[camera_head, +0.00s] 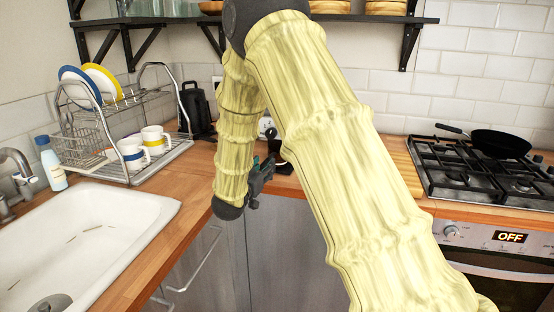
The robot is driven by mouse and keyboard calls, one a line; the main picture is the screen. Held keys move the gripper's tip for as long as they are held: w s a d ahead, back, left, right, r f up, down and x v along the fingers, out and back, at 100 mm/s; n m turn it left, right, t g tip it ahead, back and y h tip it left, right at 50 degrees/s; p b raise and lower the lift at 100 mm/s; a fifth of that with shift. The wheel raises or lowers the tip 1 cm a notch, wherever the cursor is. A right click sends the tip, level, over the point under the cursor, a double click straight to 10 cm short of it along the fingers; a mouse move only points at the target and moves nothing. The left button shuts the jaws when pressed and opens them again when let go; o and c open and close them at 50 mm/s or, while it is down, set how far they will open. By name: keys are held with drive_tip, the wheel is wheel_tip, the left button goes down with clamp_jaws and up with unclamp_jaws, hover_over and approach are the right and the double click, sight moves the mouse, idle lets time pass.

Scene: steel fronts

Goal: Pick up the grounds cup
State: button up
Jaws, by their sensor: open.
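My gripper (262,174) is small and dark in the head view, at the front edge of the wooden counter near the corner, left of my upper arm. Its jaws are open, and its fingers are partly hidden and hard to make out. A small dark object (285,168) sits on the counter just right of the gripper, close to it. It may be the grounds cup, but it is too small and too covered by my arm to be sure. I cannot tell whether the gripper touches it.
A wire dish rack (128,174) with plates and two white mugs stands left, beside a white sink (120,205). A black appliance (196,108) stands in the corner. A gas hob (460,178) with a black pan (499,144) is right. A shelf (365,18) hangs above.

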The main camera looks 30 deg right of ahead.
sight(271, 157)
drive_tip(key=shift+p+x, duration=0.35)
drive_tip(key=shift+x, duration=2.9)
drive_tip(key=shift+s, duration=0.15)
drive_tip(key=shift+c, duration=0.5)
clamp_jaws()
